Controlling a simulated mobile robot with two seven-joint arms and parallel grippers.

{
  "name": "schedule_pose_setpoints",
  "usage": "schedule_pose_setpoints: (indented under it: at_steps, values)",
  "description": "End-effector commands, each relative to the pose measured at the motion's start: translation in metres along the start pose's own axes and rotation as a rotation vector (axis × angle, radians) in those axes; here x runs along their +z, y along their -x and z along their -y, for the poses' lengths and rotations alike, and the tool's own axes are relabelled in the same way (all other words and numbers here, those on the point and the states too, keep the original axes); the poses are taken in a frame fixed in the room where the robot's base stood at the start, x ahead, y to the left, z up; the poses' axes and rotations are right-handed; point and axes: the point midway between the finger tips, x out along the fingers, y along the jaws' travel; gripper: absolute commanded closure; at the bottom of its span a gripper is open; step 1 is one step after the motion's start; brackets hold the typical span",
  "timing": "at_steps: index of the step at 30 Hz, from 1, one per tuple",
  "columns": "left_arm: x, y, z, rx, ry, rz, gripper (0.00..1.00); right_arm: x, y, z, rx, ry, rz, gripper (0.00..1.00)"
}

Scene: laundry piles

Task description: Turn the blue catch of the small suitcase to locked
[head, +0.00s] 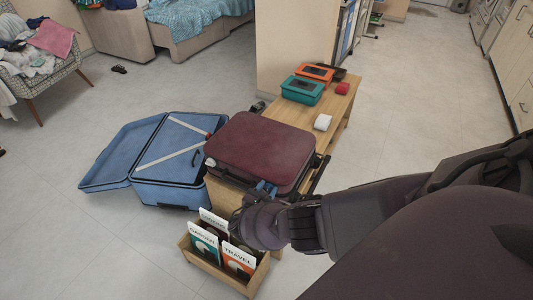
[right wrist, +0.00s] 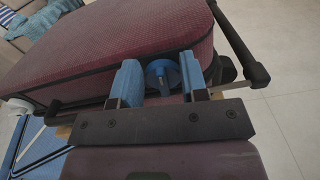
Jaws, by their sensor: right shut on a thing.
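The small suitcase (head: 259,151) is maroon, closed and lying flat on the near end of a wooden bench. It fills the upper part of the right wrist view (right wrist: 130,42). The blue catch (right wrist: 162,75) is a round knob on its front side, between the two blue fingers of my right gripper (right wrist: 160,84). In the head view my right gripper (head: 265,188) reaches the suitcase's near side and hides the catch. The gripper is shut on the catch. I cannot tell whether the catch is at locked. My left gripper is not in view.
A large open blue suitcase (head: 168,188) lies on the floor to the left. A wooden box (head: 212,266) with signed cards stands below my right gripper. On the bench (head: 335,118) are teal (head: 301,91) and orange (head: 314,72) cases and small items.

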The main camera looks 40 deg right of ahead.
Motion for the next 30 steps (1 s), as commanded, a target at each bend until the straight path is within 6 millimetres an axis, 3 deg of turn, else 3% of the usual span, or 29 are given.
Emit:
schedule_pose_setpoints:
  at_steps: [30]
  values:
    - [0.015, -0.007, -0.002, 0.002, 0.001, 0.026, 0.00, -0.011, 0.001, 0.017, -0.003, -0.932, -0.003, 0.83]
